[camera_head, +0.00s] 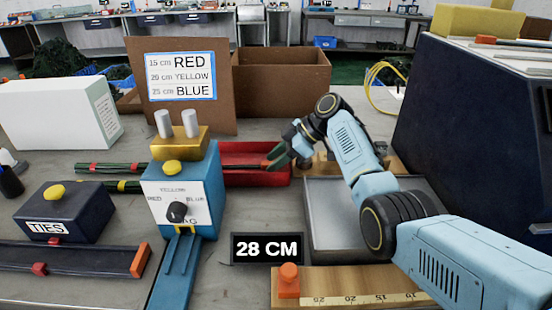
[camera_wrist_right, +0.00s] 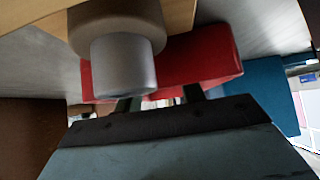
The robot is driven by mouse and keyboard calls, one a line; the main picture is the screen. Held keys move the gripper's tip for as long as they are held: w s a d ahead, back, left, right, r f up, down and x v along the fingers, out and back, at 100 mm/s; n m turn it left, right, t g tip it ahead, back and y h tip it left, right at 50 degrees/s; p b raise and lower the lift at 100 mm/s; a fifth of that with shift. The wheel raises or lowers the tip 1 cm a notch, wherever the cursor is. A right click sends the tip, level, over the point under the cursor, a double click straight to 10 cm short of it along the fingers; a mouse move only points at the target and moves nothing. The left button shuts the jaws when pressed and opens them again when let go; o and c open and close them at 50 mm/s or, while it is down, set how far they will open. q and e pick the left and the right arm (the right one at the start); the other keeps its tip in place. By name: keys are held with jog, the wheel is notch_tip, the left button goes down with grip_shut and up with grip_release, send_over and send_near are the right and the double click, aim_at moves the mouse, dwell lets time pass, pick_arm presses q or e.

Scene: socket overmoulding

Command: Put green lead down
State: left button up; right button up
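A dark green lead with red bands (camera_head: 110,167) lies on the table left of the blue machine. Another dark green lead with yellow bands (camera_head: 122,186) lies just in front of it. Both run up to the machine, which hides their right ends. A dark strip shows inside the red tray (camera_head: 258,179); I cannot tell whether it is a lead. My right gripper (camera_head: 277,157) is low at the tray's right end. In the right wrist view its two dark fingertips (camera_wrist_right: 162,103) stand apart, with the red tray (camera_wrist_right: 200,68) beyond and no lead clearly between them. My left gripper is out of view.
The blue machine (camera_head: 183,200) with a dial stands left of the tray. A metal tray (camera_head: 330,228) lies under my right arm. A wooden ruler board (camera_head: 345,284) and a 28 CM display (camera_head: 268,249) are in front. A grey cylinder (camera_wrist_right: 123,65) is close to the wrist camera.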

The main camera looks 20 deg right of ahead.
jog(key=shift+r, duration=0.15)
